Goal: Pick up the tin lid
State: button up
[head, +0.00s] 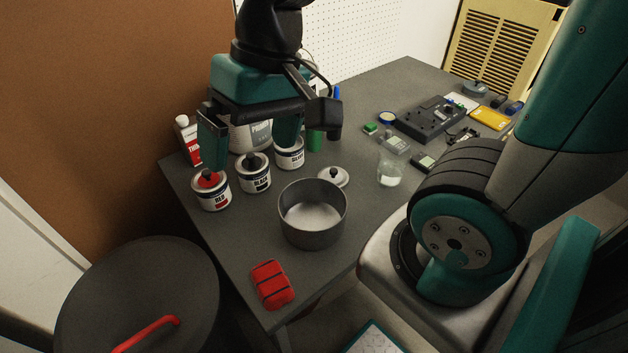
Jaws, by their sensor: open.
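Three small paint tins stand in a row at the table's left side: a red-labelled tin (213,198), a black-labelled tin (255,178) and a white-labelled one (290,157). The red tin has a red top (208,180). A dark knob shows on top of the black tin. A separate round silver lid (333,178) with a dark knob lies on the table beside an open grey pot (312,225). I cannot tell which one is the tin lid. My gripper (249,148) is open and empty above the tins, its fingers hiding parts of them.
A large primer can (250,136) and a red-and-white bottle (188,140) stand behind the tins. A red pouch (272,285) lies near the front edge. A glass beaker (389,173) and a dark device (433,119) are to the right.

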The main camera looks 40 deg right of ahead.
jog(key=w+d+f+m+h+b, duration=0.1)
jog(key=w+d+f+m+b, duration=0.3)
jog(key=w+d+f+m, duration=0.5)
jog(key=m+h+b, duration=0.3)
jog(key=m+b, duration=0.2)
jog(key=m, duration=1.6)
send_over(336, 171)
notch_tip(336, 171, down, 8)
jog(key=shift+m+g, duration=0.3)
jog(key=shift+m, duration=0.2)
notch_tip(336, 171, down, 12)
jog(key=shift+w+a+f+b, duration=0.1)
jog(key=shift+b, duration=0.8)
notch_tip(336, 171, down, 6)
jog(key=shift+r+b, duration=0.15)
jog(key=shift+b, duration=0.15)
jog(key=c, duration=0.6)
